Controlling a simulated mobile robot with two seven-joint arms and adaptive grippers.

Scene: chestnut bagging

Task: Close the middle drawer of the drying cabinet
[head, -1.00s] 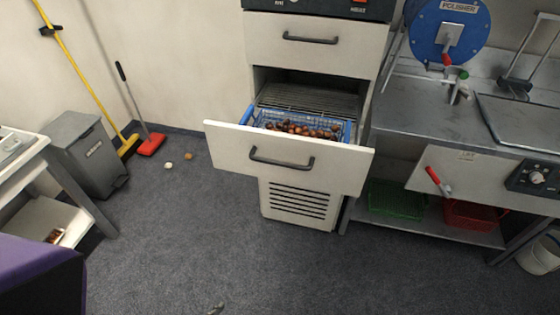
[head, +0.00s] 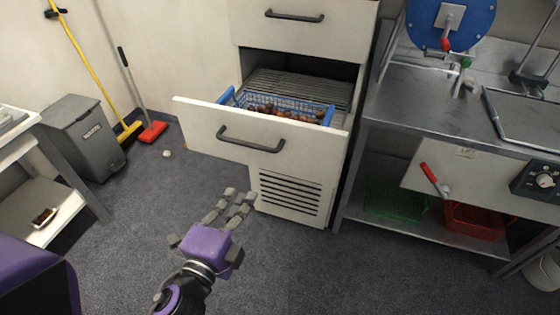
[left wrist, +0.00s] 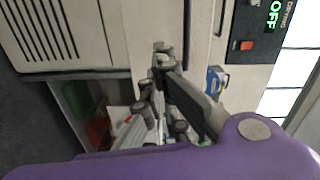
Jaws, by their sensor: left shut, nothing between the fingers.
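The drying cabinet (head: 360,30) stands at the top centre of the head view. Its middle drawer (head: 315,142) is pulled out, with a dark bar handle (head: 250,140) on its pale front. In the drawer is a blue basket (head: 228,97) of brown chestnuts (head: 285,112). The drawer above is shut. My left gripper (head: 241,198) is shut and empty, low in front of the drawer and apart from it in the head view. The left wrist view shows its fingers (left wrist: 160,62) against the cabinet, turned sideways. My right gripper is not in view.
A steel bench (head: 400,100) stands right of the cabinet, with a green crate (head: 390,200) and a red crate (head: 475,220) on its lower shelf. A grey bin (head: 85,140), a yellow-handled broom (head: 90,75) and a red brush (head: 153,132) are at left. The floor before the cabinet is clear.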

